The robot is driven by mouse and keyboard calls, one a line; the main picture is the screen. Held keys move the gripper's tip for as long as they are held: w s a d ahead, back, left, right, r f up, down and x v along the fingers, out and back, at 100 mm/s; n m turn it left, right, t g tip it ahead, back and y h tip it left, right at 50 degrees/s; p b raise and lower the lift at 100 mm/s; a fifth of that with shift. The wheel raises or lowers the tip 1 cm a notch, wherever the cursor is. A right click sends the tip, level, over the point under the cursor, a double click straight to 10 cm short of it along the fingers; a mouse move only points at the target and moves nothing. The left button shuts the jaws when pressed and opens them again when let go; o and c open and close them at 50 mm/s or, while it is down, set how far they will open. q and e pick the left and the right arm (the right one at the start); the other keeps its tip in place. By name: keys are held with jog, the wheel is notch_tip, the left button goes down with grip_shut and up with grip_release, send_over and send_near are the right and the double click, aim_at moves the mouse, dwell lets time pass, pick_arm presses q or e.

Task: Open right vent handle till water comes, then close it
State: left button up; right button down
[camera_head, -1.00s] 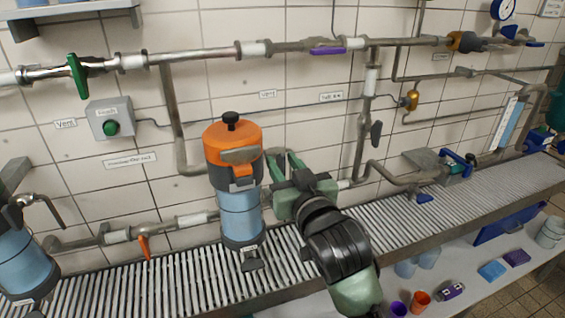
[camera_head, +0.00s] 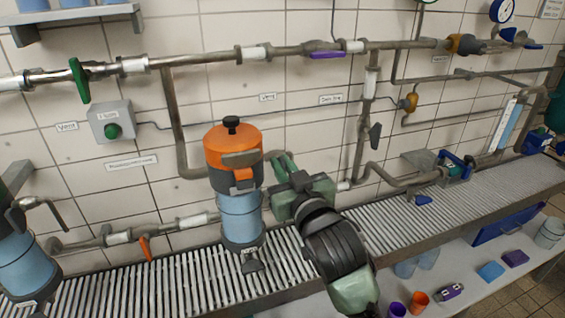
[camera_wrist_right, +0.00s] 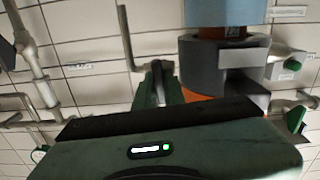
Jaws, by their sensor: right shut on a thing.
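My right gripper (camera_head: 282,163) is beside the right side of the orange-topped blue vessel (camera_head: 240,205), near the pipe bend behind it. Its green fingers are close together, and it is shut on a small dark part that I take to be the right vent handle (camera_wrist_right: 158,70). That handle is mostly hidden by the fingers and the vessel in the head view. In the right wrist view the fingers reach toward the wall, left of the vessel (camera_wrist_right: 222,65). No flowing water is visible. My left gripper is not in view.
The upper pipe carries a green handle (camera_head: 78,80) and a purple handle (camera_head: 327,54). A dark lever (camera_head: 375,135) hangs on the vertical pipe to the right. An orange handle (camera_head: 146,248) is low on the left.

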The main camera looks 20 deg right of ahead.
jog(key=n+p, duration=0.3)
jog(key=shift+r+n+p, duration=0.15)
jog(key=shift+n+p, duration=0.25)
jog(key=shift+a+f+n+p, duration=0.1)
jog(key=shift+f+n+p, duration=0.1)
jog(key=shift+n+p, duration=1.3)
jog(key=shift+n, duration=0.3)
jog(key=c, duration=1.5)
grip_release()
jog(key=s+b, duration=0.2)
jog(key=s, duration=0.5)
jog(key=shift+s, duration=0.4)
